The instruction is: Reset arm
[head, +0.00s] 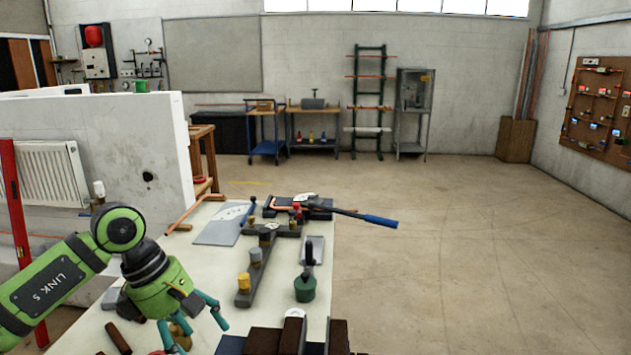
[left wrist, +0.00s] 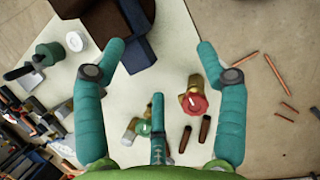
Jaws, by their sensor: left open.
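My left gripper (head: 198,328) is at the near left of the workbench (head: 215,270) in the head view. Its teal fingers are spread and hold nothing. In the left wrist view, the gripper (left wrist: 161,48) looks down at the bench top. A brass valve with a red handwheel (left wrist: 194,100) lies between the fingers, towards the right one, with a gap to it. A valve with a green ring (left wrist: 142,128) is near the middle finger, partly hidden by it. My right gripper is in neither view.
Dark brown blocks (head: 262,341) stand at the near edge. A low wall with a radiator (head: 50,172) is at the left. The floor to the right is clear.

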